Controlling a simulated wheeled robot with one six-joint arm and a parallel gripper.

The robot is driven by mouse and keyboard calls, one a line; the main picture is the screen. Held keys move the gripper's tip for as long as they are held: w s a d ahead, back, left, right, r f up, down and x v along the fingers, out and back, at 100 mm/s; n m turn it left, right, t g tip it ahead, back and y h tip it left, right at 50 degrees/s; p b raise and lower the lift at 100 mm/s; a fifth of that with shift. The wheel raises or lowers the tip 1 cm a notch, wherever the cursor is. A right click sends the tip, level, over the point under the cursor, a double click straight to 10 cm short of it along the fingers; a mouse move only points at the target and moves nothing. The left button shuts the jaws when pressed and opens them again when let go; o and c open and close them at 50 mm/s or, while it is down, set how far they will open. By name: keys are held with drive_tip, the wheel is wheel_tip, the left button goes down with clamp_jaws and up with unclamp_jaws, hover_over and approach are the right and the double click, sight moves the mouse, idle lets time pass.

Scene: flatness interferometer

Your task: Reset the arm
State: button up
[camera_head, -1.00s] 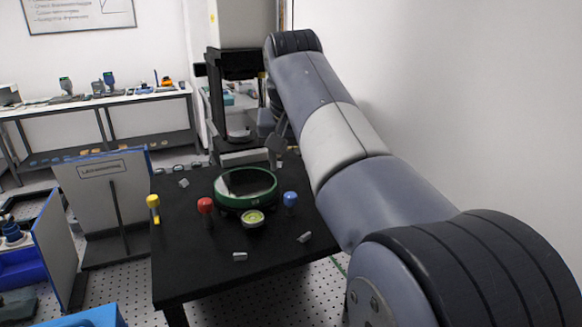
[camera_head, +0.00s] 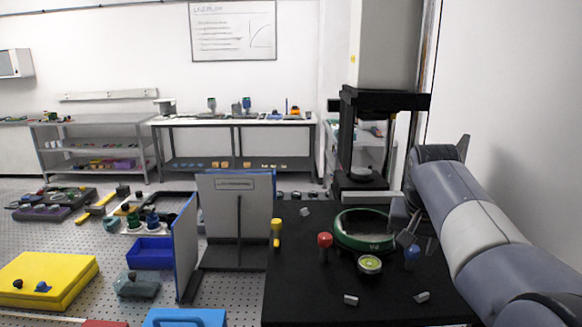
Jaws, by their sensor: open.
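My arm (camera_head: 470,225) reaches in from the lower right and bends down at its far end. My gripper (camera_head: 416,243) hangs open over the right side of the black table (camera_head: 310,285), close to the green ring-shaped fixture (camera_head: 350,245) and the blue knob (camera_head: 411,254). It is small and partly overlapped by the arm, and I see nothing held in it. I cannot tell whether it touches the fixture. A red knob (camera_head: 325,241), a yellow knob (camera_head: 276,228) and a round yellow-green dial (camera_head: 370,264) stand around the fixture.
A tall black-framed instrument (camera_head: 385,100) with a pale column stands behind the table. A white wall rises close on the right. Small grey pieces (camera_head: 351,299) lie on the table. A grey panel (camera_head: 236,210) stands left of it. Shelved benches (camera_head: 235,122) line the back.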

drive_tip(key=shift+w+d+f, duration=0.1)
drive_tip(key=shift+w+f, duration=0.05)
drive_tip(key=shift+f, duration=0.25)
drive_tip(key=shift+r, duration=0.15)
